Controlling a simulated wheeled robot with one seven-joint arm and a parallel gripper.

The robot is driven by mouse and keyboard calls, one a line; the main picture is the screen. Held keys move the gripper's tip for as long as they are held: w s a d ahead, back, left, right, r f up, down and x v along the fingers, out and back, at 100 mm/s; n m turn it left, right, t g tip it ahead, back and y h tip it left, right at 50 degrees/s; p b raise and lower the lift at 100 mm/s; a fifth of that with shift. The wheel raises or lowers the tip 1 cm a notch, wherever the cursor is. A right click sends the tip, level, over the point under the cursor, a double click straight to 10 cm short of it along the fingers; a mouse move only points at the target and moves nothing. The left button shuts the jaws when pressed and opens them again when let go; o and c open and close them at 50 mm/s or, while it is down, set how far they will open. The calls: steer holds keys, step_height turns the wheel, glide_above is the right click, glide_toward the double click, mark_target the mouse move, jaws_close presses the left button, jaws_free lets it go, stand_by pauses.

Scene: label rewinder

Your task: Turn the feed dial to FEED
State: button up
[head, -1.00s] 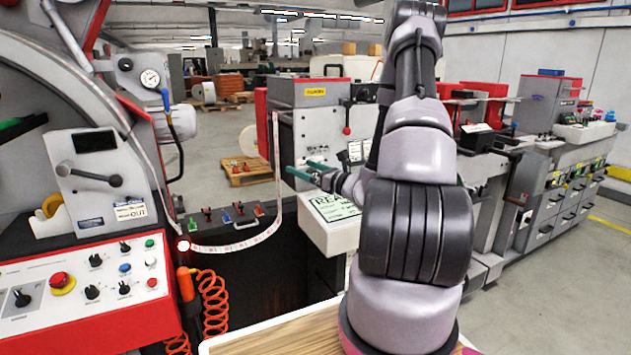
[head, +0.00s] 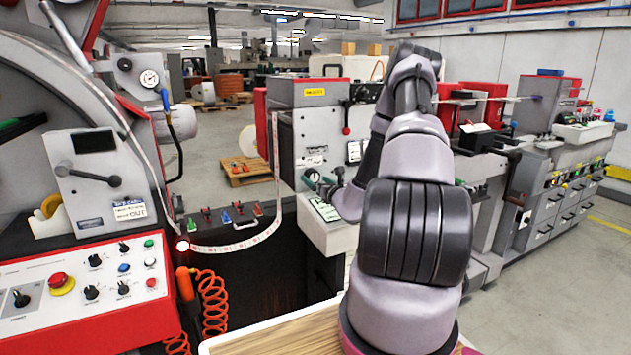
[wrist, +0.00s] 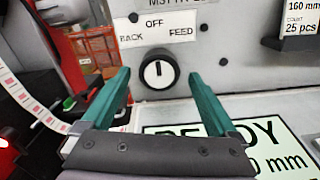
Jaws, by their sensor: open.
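BACK is printed to the left and the FEED label (wrist: 181,33) to the right. My gripper (wrist: 160,77) is open and empty, its green fingers on either side of the dial in the picture; I see no contact. In the head view my gripper (head: 318,181) is small, in front of the grey rewinder (head: 310,135); the dial cannot be made out there.
A sign reading READY (wrist: 210,140) lies below the dial. A dark bracket (wrist: 290,38) with a count card sticks out at right. A printed label strip (wrist: 30,95) runs at left. A red control panel (head: 80,290) stands at left in the head view.

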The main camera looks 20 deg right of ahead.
steer(key=shift+w, duration=0.55)
steer(key=shift+c, duration=0.3)
steer(key=c, duration=1.3)
steer(key=m, duration=0.4)
steer(key=shift+a, duration=0.1)
steer(key=shift+m, duration=2)
